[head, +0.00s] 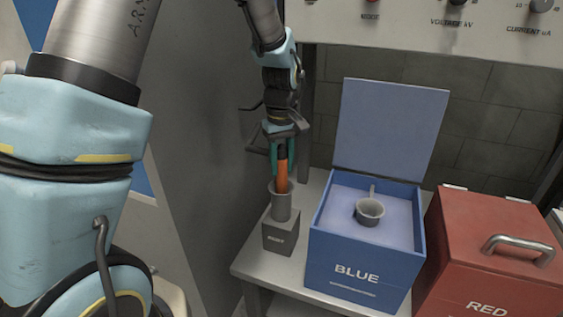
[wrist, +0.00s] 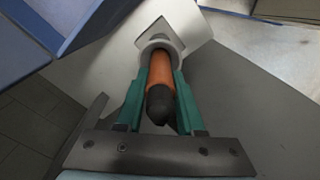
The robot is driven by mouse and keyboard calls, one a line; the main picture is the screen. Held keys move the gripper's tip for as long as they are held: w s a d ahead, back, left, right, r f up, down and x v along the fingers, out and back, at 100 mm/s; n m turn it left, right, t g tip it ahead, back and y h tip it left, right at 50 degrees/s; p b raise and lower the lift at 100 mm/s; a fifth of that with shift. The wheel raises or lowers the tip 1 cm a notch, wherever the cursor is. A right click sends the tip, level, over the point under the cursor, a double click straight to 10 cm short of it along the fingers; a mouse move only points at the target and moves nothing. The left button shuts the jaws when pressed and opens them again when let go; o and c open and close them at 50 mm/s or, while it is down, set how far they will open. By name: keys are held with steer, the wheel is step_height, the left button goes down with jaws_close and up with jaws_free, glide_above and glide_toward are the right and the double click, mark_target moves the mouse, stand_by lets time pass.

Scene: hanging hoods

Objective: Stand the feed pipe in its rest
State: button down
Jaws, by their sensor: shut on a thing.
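The feed pipe is orange with a black top end (head: 282,179), and it stands roughly upright. My gripper (head: 282,165) is shut on its upper part, with a green finger on each side. The rest is a grey block with a round tube on top (head: 281,206), at the left end of the table. The pipe's lower end is inside the tube's mouth and hidden there. In the wrist view the orange pipe (wrist: 160,76) runs between the green fingers into the round tube opening (wrist: 161,45). How deep it sits I cannot tell.
A blue box (head: 354,270) with its lid raised stands right of the rest, holding a small grey cup (head: 369,210). A red box (head: 490,250) with a closed lid and metal handle is farther right. A control panel (head: 430,20) hangs above. A grey wall is on the left.

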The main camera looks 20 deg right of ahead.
steer(key=shift+f, duration=0.25)
steer(key=shift+c, duration=2.2)
jaws_free()
step_height(320, 180, up, 11)
steer(key=shift+f+b, duration=0.1)
steer(key=shift+b, duration=0.35)
